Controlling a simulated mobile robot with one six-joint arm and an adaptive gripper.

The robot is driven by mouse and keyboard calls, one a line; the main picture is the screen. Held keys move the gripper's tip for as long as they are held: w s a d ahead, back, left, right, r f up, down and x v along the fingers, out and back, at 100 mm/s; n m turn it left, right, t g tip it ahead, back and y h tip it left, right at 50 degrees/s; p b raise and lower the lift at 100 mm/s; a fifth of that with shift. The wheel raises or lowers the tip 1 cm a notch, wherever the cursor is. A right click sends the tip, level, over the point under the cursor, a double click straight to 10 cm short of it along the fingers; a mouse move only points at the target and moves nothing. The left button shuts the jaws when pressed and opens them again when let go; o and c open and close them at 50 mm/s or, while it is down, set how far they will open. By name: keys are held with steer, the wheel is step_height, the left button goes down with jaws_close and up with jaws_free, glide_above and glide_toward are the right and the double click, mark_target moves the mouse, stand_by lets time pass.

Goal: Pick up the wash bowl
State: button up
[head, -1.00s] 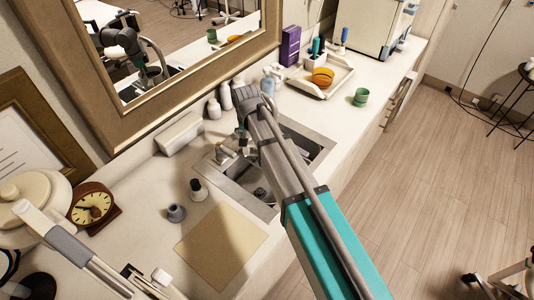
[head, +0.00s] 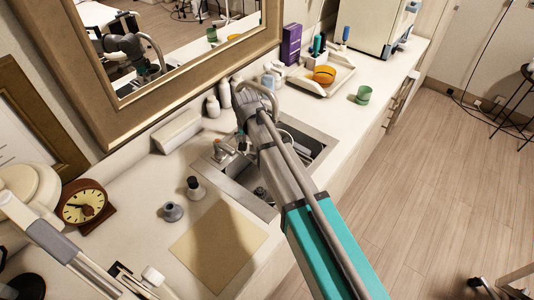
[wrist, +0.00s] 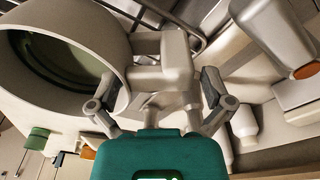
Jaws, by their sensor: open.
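A large pale round bowl (wrist: 62,85) with a dark greenish inside, which looks like the wash bowl, fills the upper left of the wrist view. My gripper (wrist: 158,88) is open, with its fingers spread on either side of a blocky pale part (wrist: 172,62) next to the bowl's rim. I cannot tell whether that part belongs to the bowl or whether the fingers touch it. In the head view my arm reaches over the sink (head: 262,207) and hides the gripper and most of what is below it.
A tap (head: 224,150) stands at the sink's left, with white bottles (head: 213,106) behind. A tray (head: 337,77) with an orange bowl (head: 324,75) and a green cup (head: 363,94) are on the right.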

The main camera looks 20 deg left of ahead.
steer(key=shift+f, duration=0.4)
stand_by(0.3)
steer(key=c, duration=1)
steer(key=shift+w+r, duration=0.1)
steer(key=shift+r, duration=0.15)
steer(key=shift+c, duration=0.2)
step_height(320, 180, up, 4)
steer(key=p, duration=0.4)
steer(key=shift+f, duration=0.15)
steer(key=s+d, duration=1)
steer(key=s, duration=0.4)
steer(key=shift+s+d+f+b, duration=0.25)
steer(key=shift+s+f+b, duration=0.1)
steer(key=shift+b, duration=0.05)
steer(key=shift+s, duration=0.2)
